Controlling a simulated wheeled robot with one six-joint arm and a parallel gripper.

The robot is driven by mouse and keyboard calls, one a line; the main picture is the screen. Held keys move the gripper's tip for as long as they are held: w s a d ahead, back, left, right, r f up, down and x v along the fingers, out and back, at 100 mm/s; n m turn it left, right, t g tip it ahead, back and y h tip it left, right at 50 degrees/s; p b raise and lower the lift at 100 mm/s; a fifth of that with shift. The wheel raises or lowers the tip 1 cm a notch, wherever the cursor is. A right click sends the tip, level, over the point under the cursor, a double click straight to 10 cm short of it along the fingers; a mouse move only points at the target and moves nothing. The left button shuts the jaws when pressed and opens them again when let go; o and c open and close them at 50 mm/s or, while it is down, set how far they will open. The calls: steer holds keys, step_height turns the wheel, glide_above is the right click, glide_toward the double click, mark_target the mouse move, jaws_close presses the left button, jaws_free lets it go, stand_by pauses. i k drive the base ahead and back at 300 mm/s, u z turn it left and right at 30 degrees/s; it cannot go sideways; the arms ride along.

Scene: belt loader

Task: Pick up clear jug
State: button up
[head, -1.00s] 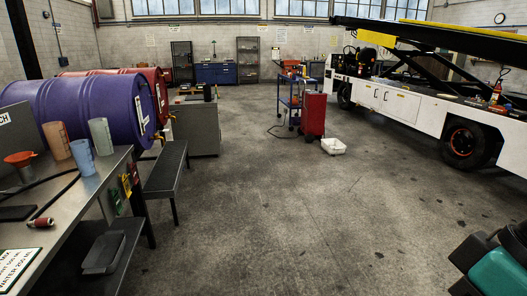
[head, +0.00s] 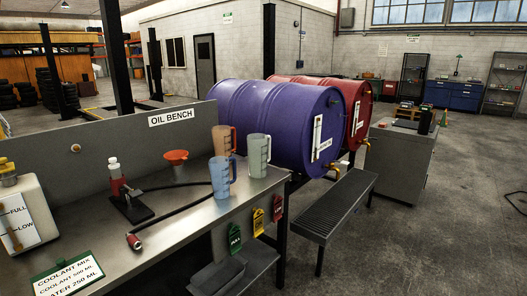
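The clear jug (head: 258,155) is a pale, greyish see-through measuring jug with markings. It stands upright near the right end of the oil bench (head: 190,212) in the head view. A blue jug (head: 220,178) stands to its left and nearer, and an orange-brown jug (head: 222,141) stands just behind and left of it. The three are close together. My gripper is not in the head view.
A white tank (head: 22,215) and a coolant sign (head: 68,276) are further left. A purple drum (head: 275,122) and grated stand (head: 338,203) are at right.

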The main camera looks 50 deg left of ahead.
mark_target(258, 144)
steer(key=u, duration=0.65)
steer(key=i, duration=1.5)
steer(key=u, duration=1.8)
steer(key=i, duration=1.3)
steer(key=u, duration=0.6)
